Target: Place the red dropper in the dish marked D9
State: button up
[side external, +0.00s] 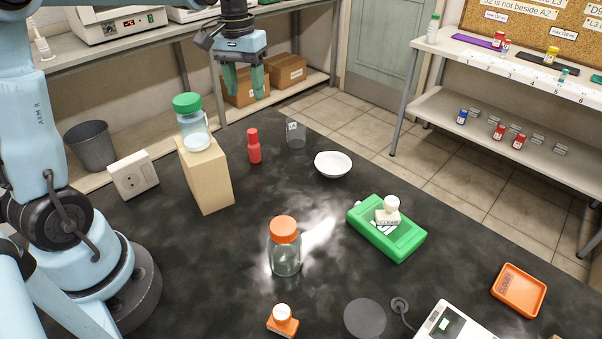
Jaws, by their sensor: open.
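A small red bottle with a narrower red top (254,147), which looks like the red dropper, stands upright on the black bench top. A round white dish (333,164) lies to its right; I see no marking on it. An orange square tray (519,291) at the far right carries a small mark too small to read, so I cannot tell which one is D9. My gripper (244,92) points down with its two green fingers apart and nothing between them. It shows above the red bottle in the picture, clear of it.
Near the red bottle stand a clear container (296,134) and a wooden block (206,175) bearing a green-capped jar (192,122). An orange-lidded jar (286,248), a green case (387,229) and a scale (455,322) stand further forward. Bare bench lies between the red bottle and the orange-lidded jar.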

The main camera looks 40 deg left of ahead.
send_over(252, 130)
jog(key=f, duration=0.6)
jog(key=shift+a, duration=0.2)
jog(key=shift+d+f, duration=0.15)
jog(key=shift+f, duration=1.2)
jog(key=shift+d+f, duration=0.1)
jog(key=shift+f, duration=1.25)
jog(key=shift+c, duration=0.3)
grip_shut()
